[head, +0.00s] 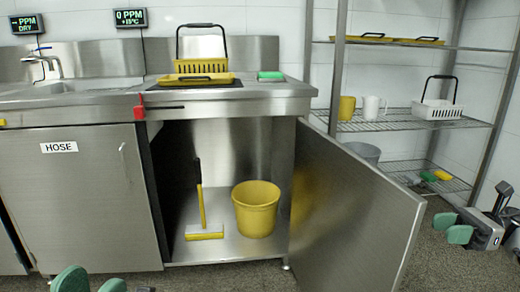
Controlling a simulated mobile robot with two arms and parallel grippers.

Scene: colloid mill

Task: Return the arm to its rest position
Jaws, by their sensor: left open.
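My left gripper (91,284) is at the bottom left edge of the head view. Its two green fingertips are apart with nothing seen between them, and the rest of it is cut off by the frame. My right gripper (452,227) is at the right, over the dark floor beside the shelf rack. Its two green fingertips point left and show close together. The angle hides how far apart they are, and no object is seen in them. Both grippers are clear of the cabinet.
The cabinet door (353,215) stands open, swung out toward the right gripper. Inside are a yellow bucket (257,209) and a yellow squeegee (204,232). A yellow basket (202,68) and a green sponge (271,76) are on the counter. A wire shelf (405,121) stands right.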

